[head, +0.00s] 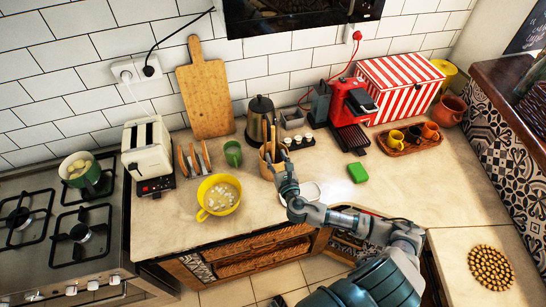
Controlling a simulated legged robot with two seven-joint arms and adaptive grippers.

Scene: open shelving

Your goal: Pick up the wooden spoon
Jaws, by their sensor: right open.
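A light wooden holder (266,170) stands on the counter with several thin upright utensils in it. One of these, a brown handle (273,141), looks like the wooden spoon; its lower part is hidden in the holder, and I cannot be sure which utensil is the spoon. My right gripper (283,172) is open, at the holder's right front side, its fingers pointing up and overlapping the holder in the picture. I cannot tell whether it touches a handle. I do not make out my left gripper.
A yellow pot (219,195) and green cup (233,154) stand left of the holder. A kettle (260,120) is behind it. A white dish (302,193) lies beside my right gripper. A green block (357,172) is farther right, with clear counter around it.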

